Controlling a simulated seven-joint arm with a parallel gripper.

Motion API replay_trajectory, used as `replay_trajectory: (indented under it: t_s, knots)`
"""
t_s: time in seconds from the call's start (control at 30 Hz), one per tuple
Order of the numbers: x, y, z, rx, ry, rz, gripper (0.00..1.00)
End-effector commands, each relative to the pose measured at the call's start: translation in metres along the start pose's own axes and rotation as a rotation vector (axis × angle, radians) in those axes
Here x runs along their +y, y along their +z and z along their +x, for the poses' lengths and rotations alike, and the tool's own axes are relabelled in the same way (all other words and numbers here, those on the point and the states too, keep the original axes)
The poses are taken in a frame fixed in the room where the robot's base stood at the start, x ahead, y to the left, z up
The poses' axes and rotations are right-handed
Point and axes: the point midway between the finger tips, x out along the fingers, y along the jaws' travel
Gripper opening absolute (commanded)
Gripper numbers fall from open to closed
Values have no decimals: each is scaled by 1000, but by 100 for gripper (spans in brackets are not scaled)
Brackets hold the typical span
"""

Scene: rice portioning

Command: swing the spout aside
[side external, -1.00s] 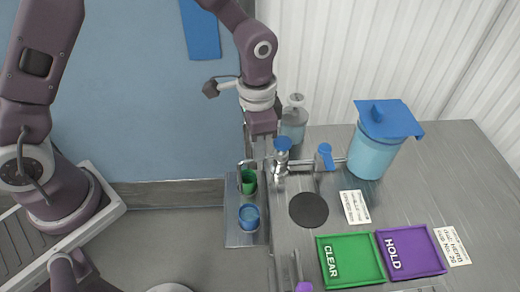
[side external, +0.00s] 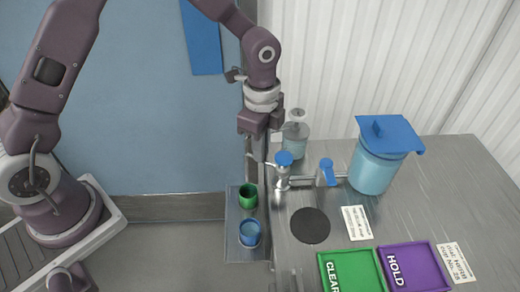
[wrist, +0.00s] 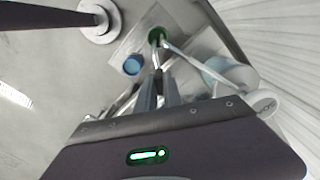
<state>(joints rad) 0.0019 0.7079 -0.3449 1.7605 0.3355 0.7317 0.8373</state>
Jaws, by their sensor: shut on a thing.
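The steel tap (side external: 283,178) with a blue knob (side external: 284,158) stands at the back left edge of the steel counter. In the wrist view the fingers (wrist: 158,73) are close together. The green cup (wrist: 156,35) is beyond their tips there, and a pale pipe passes close by, blurred.
A blue cup (side external: 249,232) stands in front of the green cup on a metal shelf (side external: 237,247). A clear bottle (side external: 295,140) stands behind the tap. A blue-lidded container (side external: 375,170), black disc (side external: 310,226), green tray (side external: 322,275) and purple tray (side external: 437,268) occupy the counter.

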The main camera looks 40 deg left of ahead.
Motion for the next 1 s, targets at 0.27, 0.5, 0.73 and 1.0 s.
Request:
replay_trajectory:
  t_s: [0.27,0.5,0.73,1.0]
  knots:
    - [-4,0,-1,1,-2,48,0]
    - [-4,0,-1,1,-4,54,0]
    - [-4,0,-1,1,-5,54,23]
    - [-4,0,0,1,-2,52,33]
